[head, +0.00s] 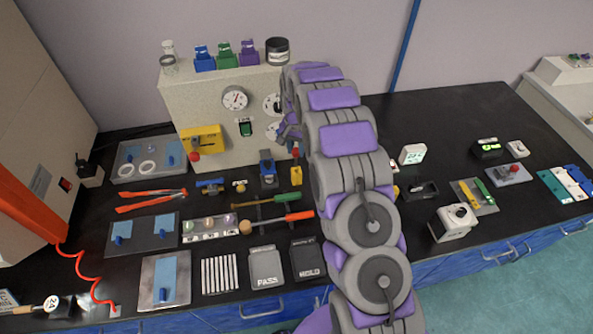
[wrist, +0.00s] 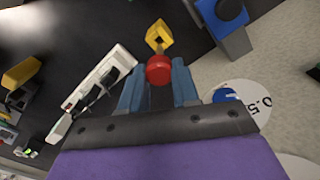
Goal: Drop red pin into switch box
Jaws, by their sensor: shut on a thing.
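My gripper (wrist: 158,82) is shut on the red pin (wrist: 159,69), whose round red head shows between the blue-grey fingertips in the wrist view. The pin's lower part is hidden. Just beyond it is a small yellow square piece (wrist: 159,37) with a dark opening, apparently the switch box. In the head view a small yellow box (head: 296,176) stands on the black bench in front of the grey machine, with a bit of red (head: 295,152) just above it. Whether the pin touches the box cannot be told. My arm hides much around the gripper in the head view.
A blue device (head: 267,170) stands close left of the yellow box. The grey machine (head: 208,97) rises behind, carrying a larger yellow box (head: 200,140) with a red knob. A white socket strip (wrist: 92,92) lies nearby. Screwdrivers (head: 278,222) lie in front.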

